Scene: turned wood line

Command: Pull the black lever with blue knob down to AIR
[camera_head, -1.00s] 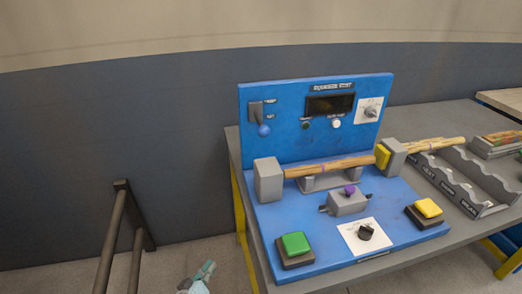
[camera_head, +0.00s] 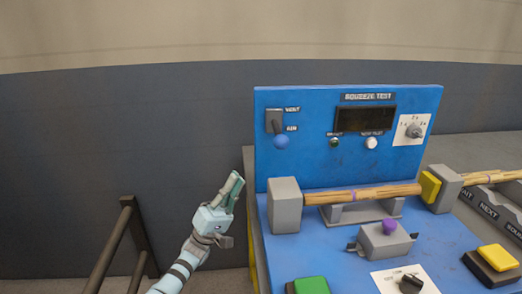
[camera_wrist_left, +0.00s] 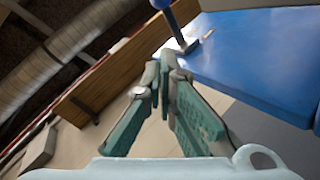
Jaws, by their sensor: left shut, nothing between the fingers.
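The black lever with the blue knob (camera_head: 281,142) sits at the upper left of the blue upright panel, between the VENT and AIR labels. Its knob shows just below the AIR label (camera_head: 291,128); how far the lever is tilted is hard to tell. In the left wrist view, the blue knob (camera_wrist_left: 160,3) is cut off at the top edge, with the dark shaft (camera_wrist_left: 176,28) below it. My left gripper (camera_head: 235,178) is shut and empty, left of and below the knob and apart from it. Its fingertips (camera_wrist_left: 167,58) meet in the wrist view. My right gripper is not in view.
The blue panel (camera_head: 300,170) carries a display (camera_head: 365,119), buttons and a dial. In front, a bundle of sticks (camera_head: 370,193) lies between grey blocks, with a green button (camera_head: 311,285) and a yellow button (camera_head: 496,257). A dark railing (camera_head: 118,240) stands left.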

